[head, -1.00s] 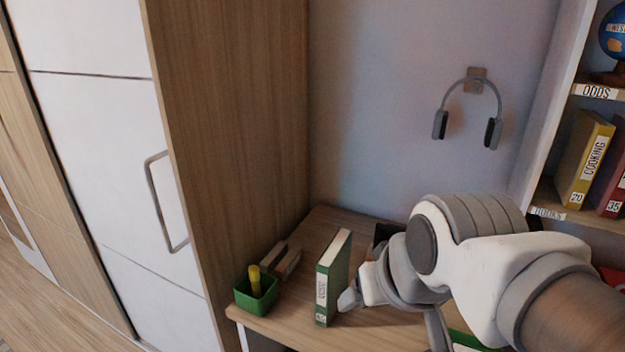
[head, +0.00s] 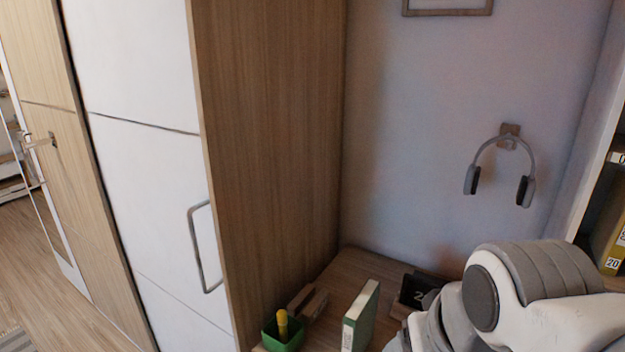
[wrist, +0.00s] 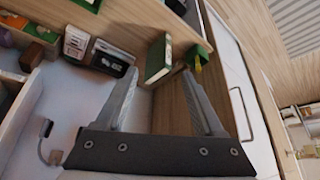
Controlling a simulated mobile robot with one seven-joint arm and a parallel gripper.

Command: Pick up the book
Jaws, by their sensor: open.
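The book (head: 360,318) is green with pale pages and a label on its spine. It stands upright on the desk, and its lower part is cut off by the bottom edge of the head view. In the wrist view the book (wrist: 159,60) shows beyond the fingertips, between the lines of the two fingers. My gripper (wrist: 160,72) is open and empty, with a visible gap to the book. In the head view my arm is to the right of the book, and the gripper's fingers are not clearly visible.
A green cup (head: 283,340) with a yellow item stands left of the book, near a wooden block (head: 307,302). A dark clock-like box (head: 415,290) is behind right. A tall wooden cabinet side (head: 270,150) bounds the left. Headphones (head: 500,170) hang on the wall.

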